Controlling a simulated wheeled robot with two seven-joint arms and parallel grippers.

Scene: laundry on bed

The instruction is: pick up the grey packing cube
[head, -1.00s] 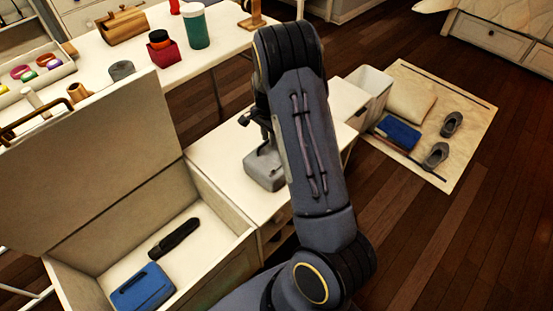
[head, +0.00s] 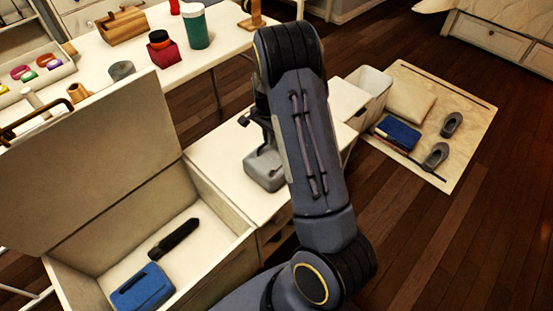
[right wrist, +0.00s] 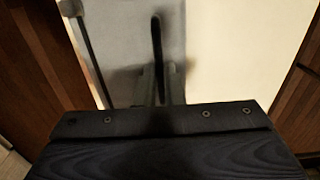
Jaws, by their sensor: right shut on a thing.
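The grey packing cube (head: 265,169) stands on the white cabinet top (head: 222,157), partly hidden behind my right arm. My right gripper (head: 264,143) is at its top, shut on it. In the right wrist view the cube's grey face (right wrist: 120,38) fills the upper middle, with a dark strip (right wrist: 157,38) along it. The fingers of my right gripper (right wrist: 159,85) reach onto the cube by that strip. I cannot tell whether the cube still touches the cabinet top. My left gripper is not in view.
An open chest (head: 210,261) at lower left holds a blue case (head: 143,289) and a dark long item (head: 174,239). A white table with jars stands behind. A floor mat (head: 468,103) with shoes, a cushion and a blue item lies at right.

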